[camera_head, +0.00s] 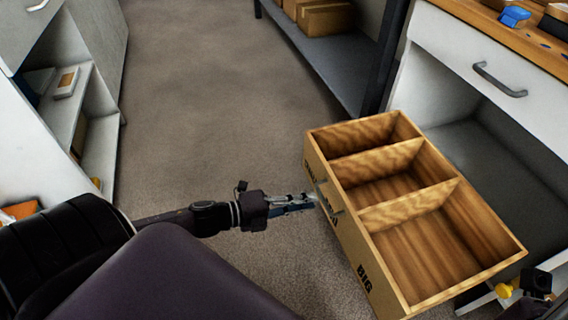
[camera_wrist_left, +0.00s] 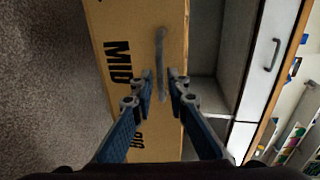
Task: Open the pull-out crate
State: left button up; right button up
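The pull-out crate (camera_head: 365,245) is a wooden box with three compartments, standing well out from the white cabinet. All three compartments look empty. Its front carries dark lettering, including "MID" and "BIG". A grey bar handle (camera_wrist_left: 160,62) sits on this front. My left gripper (camera_head: 314,200) is at the crate's front, by the handle. In the left wrist view its fingers (camera_wrist_left: 161,92) are apart, one on each side of the handle's near end; I cannot tell whether they touch it. Dark parts at the lower right edge look like my right arm; its fingertips cannot be made out.
The white cabinet has a closed drawer (camera_head: 490,75) above the crate's opening. A blue item (camera_head: 514,16) lies on its wooden top. A grey shelf (camera_head: 335,55) with cardboard boxes (camera_head: 325,17) stands behind. Open carpet (camera_head: 215,90) lies left of the crate, with white shelving further left.

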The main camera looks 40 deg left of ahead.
pick_arm(q)
jog(key=v, duration=0.6)
jog(key=shift+s+a, duration=0.2)
jog(key=shift+s, duration=0.1)
dwell(0.3)
